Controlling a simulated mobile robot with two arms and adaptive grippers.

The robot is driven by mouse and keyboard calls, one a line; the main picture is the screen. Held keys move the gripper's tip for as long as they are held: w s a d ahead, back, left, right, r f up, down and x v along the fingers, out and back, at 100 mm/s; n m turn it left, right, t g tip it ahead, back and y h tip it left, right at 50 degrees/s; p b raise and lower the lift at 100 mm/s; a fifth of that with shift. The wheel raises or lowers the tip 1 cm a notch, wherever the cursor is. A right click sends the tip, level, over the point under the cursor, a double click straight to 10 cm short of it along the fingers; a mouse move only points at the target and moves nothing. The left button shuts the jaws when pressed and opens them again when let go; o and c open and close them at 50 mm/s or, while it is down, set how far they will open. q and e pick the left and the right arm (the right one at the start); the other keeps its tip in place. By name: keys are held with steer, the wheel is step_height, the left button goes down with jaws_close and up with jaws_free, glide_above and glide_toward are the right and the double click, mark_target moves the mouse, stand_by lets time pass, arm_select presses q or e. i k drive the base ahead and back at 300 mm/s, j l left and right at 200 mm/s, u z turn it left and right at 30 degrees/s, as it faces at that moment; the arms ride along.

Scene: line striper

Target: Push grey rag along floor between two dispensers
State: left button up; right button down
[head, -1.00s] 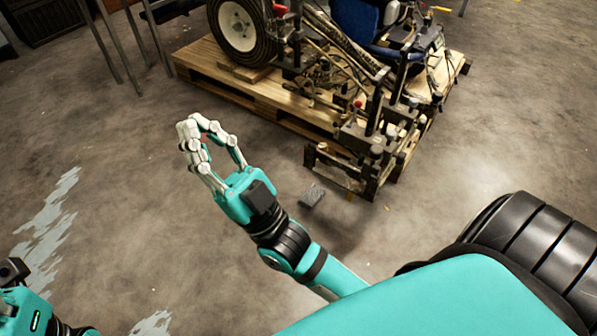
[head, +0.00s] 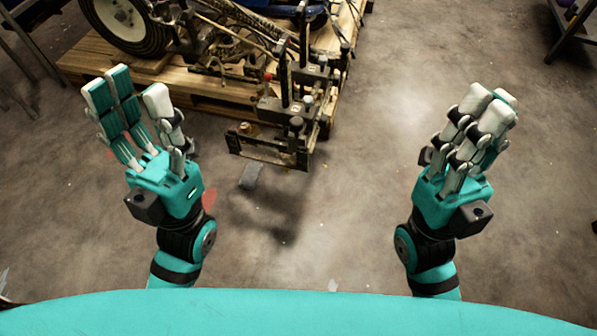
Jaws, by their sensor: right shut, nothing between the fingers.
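A small grey rag (head: 250,176) lies flat on the concrete floor in the head view, just in front of a dark metal frame (head: 268,150) on the line striper. I cannot clearly single out two dispensers; dark upright parts (head: 300,100) of the striper stand behind the rag. My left gripper (head: 136,98) is open and empty, fingers pointing up the picture, left of the rag and apart from it. My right gripper (head: 482,115) is shut and empty, well to the right of the rag. Neither gripper touches it.
The line striper, with a white-hubbed wheel (head: 120,15), sits on a wooden pallet (head: 85,68) at the upper left. A dark stand (head: 572,35) is at the upper right. Floor (head: 370,150) between the striper and my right gripper is clear.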

mark_target(252, 173)
steer(key=i+j+z, duration=0.25)
steer(key=j+z, duration=0.2)
steer(key=j, duration=0.15)
steer(key=i+j+z, duration=0.1)
steer(key=j+z, duration=0.3)
steer(key=j, duration=0.2)
steer(key=j+z, duration=0.45)
steer(key=j, duration=0.2)
steer(key=j+z, duration=0.45)
steer(key=j, duration=0.25)
steer(key=k+j, duration=0.1)
steer(key=j, duration=0.35)
steer(key=k+j, duration=0.1)
steer(key=j, duration=0.8)
steer(key=k+j, duration=0.15)
steer(key=j, duration=0.3)
